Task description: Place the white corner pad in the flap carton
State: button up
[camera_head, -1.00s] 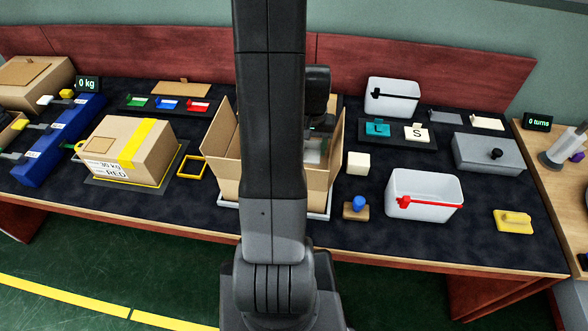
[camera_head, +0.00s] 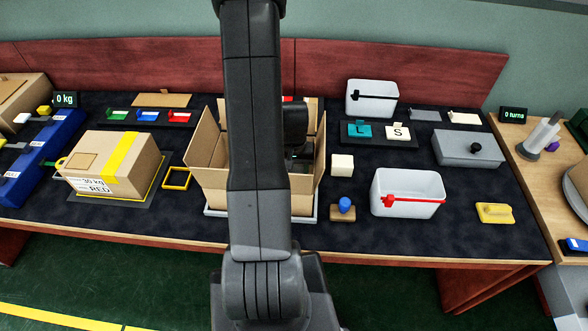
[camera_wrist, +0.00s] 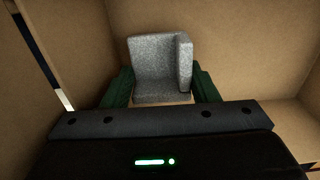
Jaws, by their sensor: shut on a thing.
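The flap carton (camera_head: 304,190) stands open on the table, its flaps upright, partly hidden behind my arm. My gripper (camera_wrist: 163,88) is inside the carton, between its brown walls in the wrist view. Its dark green fingers are shut on the white corner pad (camera_wrist: 153,58), an L-shaped speckled piece that looks light grey in the shade. Cardboard shows around the pad; I cannot tell whether the pad touches the carton floor. In the head view the gripper's dark body (camera_head: 296,135) shows at the carton's opening, and the pad is hidden.
A white bin with a red latch (camera_head: 408,190) is farther right. A taped carton (camera_head: 112,165) and a yellow frame (camera_head: 176,178) lie left.

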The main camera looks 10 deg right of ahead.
jog(key=shift+f, duration=0.1)
jog(key=shift+f+b, duration=0.4)
jog(key=shift+b, duration=0.1)
jog(key=shift+f, duration=0.15)
jog(key=o, duration=0.7)
jog(key=shift+c, duration=0.2)
jog(key=shift+r+p, duration=0.7)
jog(key=shift+r, duration=0.15)
notch_tip(320, 180, up, 12)
jog(key=b, duration=0.1)
jog(key=shift+f, duration=0.2)
